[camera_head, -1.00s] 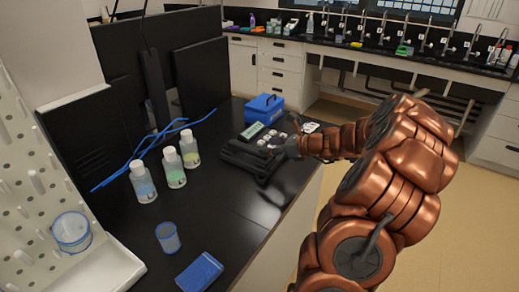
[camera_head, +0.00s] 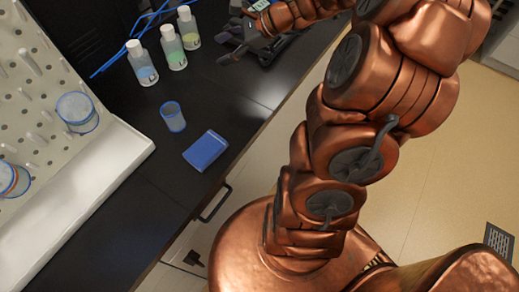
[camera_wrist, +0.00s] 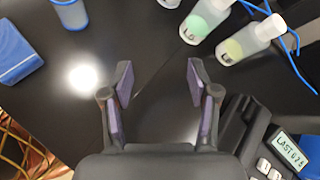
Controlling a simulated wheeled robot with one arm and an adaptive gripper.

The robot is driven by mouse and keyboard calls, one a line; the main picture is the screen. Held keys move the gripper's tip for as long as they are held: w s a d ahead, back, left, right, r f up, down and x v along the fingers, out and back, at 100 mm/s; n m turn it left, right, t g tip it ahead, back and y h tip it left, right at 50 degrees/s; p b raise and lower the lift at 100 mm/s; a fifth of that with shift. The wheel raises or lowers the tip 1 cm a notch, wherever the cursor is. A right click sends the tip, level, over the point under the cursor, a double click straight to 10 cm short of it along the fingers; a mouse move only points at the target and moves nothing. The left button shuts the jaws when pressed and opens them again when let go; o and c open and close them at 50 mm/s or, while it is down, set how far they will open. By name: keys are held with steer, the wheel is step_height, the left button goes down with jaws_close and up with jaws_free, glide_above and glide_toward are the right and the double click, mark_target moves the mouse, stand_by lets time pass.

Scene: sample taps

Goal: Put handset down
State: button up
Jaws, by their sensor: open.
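A dark desk device with a small screen (camera_wrist: 291,150) reading "LAST 025" sits at the lower right of the wrist view, partly cut off. A long black piece, seemingly the handset (camera_wrist: 236,122), lies along its left side, partly hidden by my gripper. My gripper (camera_wrist: 160,80) is open and empty, its fingers spread above bare black bench top. In the head view my gripper (camera_head: 226,48) is low over the bench at the top middle. There my arm and the picture edge hide most of the device.
Three capped bottles (camera_head: 171,46) stand left of my gripper. A small blue-rimmed cup (camera_head: 173,116) and a blue box (camera_head: 205,150) are nearer the bench edge. A white pegboard rack (camera_head: 60,170) stands at left. Blue cables (camera_wrist: 290,60) lie beyond the bottles.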

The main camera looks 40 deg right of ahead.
steer(key=s+a+n+g, duration=0.2)
steer(key=s+a+n, duration=0.2)
steer(key=s+a, duration=0.1)
steer(key=s+a+f+n+g+h, duration=0.1)
steer(key=s+a+n+g, duration=0.1)
steer(key=s+a+n, duration=0.2)
steer(key=s+a+n+g, duration=0.3)
steer(key=s+a+n, duration=0.1)
steer(key=s+a, duration=0.1)
steer(key=shift+s+a+f+h, duration=0.15)
steer(key=shift+s+a+h, duration=0.05)
steer(key=shift+a, duration=0.2)
steer(key=shift+s+a+f+h, duration=0.15)
steer(key=shift+a+h, duration=0.05)
steer(key=shift+a, duration=0.2)
steer(key=s+d+n+g+h, duration=0.1)
steer(key=s+n+h, duration=0.2)
steer(key=s+n, duration=0.2)
steer(key=s+d+f+n+g+h, duration=0.1)
steer(key=s+n, duration=0.4)
steer(key=s, duration=0.5)
steer(key=shift+s+d+f+h, duration=0.2)
steer(key=shift+s+d+h, duration=0.15)
steer(key=shift+d+h, duration=0.65)
steer(key=shift+a, duration=0.25)
